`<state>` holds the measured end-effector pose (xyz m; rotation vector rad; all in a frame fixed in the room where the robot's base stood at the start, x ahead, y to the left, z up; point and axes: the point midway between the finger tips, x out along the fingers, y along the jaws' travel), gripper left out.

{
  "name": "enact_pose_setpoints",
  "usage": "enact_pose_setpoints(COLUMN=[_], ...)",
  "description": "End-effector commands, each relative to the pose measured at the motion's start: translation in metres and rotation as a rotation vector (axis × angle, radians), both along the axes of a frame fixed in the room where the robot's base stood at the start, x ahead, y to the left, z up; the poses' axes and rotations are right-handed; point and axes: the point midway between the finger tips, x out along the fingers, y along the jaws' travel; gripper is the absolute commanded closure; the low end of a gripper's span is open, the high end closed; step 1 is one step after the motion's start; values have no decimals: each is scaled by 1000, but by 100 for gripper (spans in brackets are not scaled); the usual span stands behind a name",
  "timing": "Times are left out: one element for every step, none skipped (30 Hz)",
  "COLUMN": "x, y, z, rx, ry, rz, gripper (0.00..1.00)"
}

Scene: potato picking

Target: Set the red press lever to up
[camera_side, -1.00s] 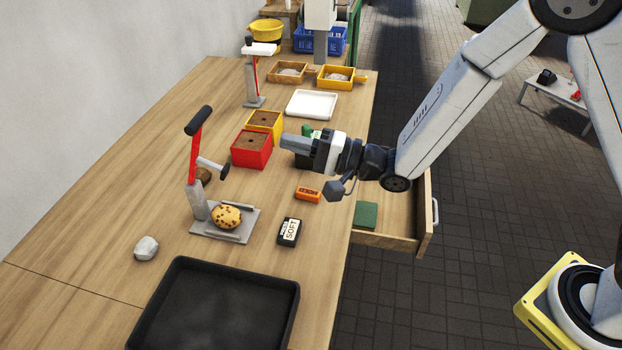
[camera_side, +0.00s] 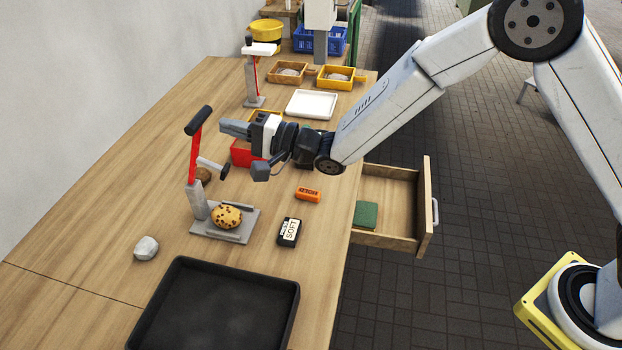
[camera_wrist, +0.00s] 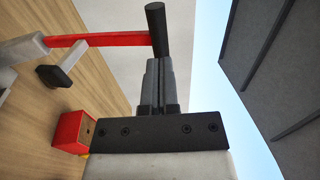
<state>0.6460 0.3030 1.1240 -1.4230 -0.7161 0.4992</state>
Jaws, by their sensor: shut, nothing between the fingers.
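The red press lever (camera_side: 195,154) stands upright on a grey press with a black handle (camera_side: 198,120) at its top, tilted slightly to the right. The press base (camera_side: 237,236) holds a speckled potato (camera_side: 227,216). My gripper (camera_side: 222,128) is shut and empty, just right of the black handle and at about its height. In the wrist view the red lever (camera_wrist: 100,40) and its black handle (camera_wrist: 157,28) show just beyond the fingertips of my gripper (camera_wrist: 154,66). Whether the fingers touch the handle cannot be told.
A red box (camera_side: 240,154) and a yellow box lie beneath my gripper, partly hidden. A second press (camera_side: 252,75) stands behind. An open drawer (camera_side: 427,200) juts out right.

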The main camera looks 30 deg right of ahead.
Motion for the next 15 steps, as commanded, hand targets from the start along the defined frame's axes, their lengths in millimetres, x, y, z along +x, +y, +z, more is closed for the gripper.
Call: enact_pose_setpoints(x=[3,5,8,10,11,13,14,15,16,17,17,18,18,19,19], y=[4,6,9,10,12,13,15,16,17,17,18,18,19,19,19], z=[1,1,2,2,2,2,3,3,3,3,4,4,4,4,4], rx=[1,2,1,1,1,1,1,1,1,1,1,1,0,0,0], ry=[-1,-1,0,0,1,1,0,0,0,1,1,1,0,0,0], rz=[1,1,1,1,1,0,0,0,0,0,0,0,0,0,0], gripper=[100,100,100,100,100,100,100,100,100,100,100,100,100,100,100])
